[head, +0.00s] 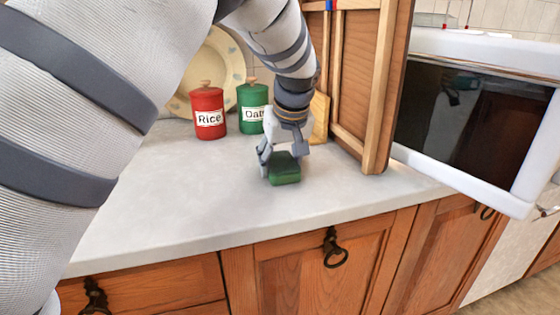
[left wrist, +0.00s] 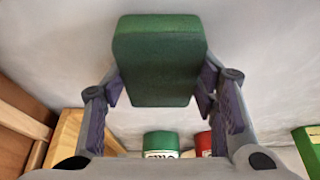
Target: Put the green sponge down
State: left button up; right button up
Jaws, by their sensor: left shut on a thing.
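The green sponge (head: 284,170) is at my left gripper (head: 283,156), over the grey counter (head: 190,215) in front of the canisters. My left gripper is shut on the sponge, with a finger on each side. In the left wrist view the sponge (left wrist: 160,60) fills the upper middle, between the two fingers of the left gripper (left wrist: 160,88). I cannot tell whether the sponge's underside touches the counter or hangs just above it. My right gripper is not in view.
A red Rice canister (head: 208,114) and a green Oats canister (head: 251,105) stand behind, before a large plate (head: 218,62). The counter's front is clear.

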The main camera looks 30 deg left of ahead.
pick_arm(q)
jog(key=o, duration=0.6)
jog(key=shift+o, duration=0.9)
jog(key=shift+s+r, duration=0.1)
jog(key=v, duration=1.2)
jog(key=shift+p, duration=0.4)
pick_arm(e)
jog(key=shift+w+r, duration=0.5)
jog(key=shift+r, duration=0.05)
pick_arm(q)
jog(key=shift+a, duration=0.1)
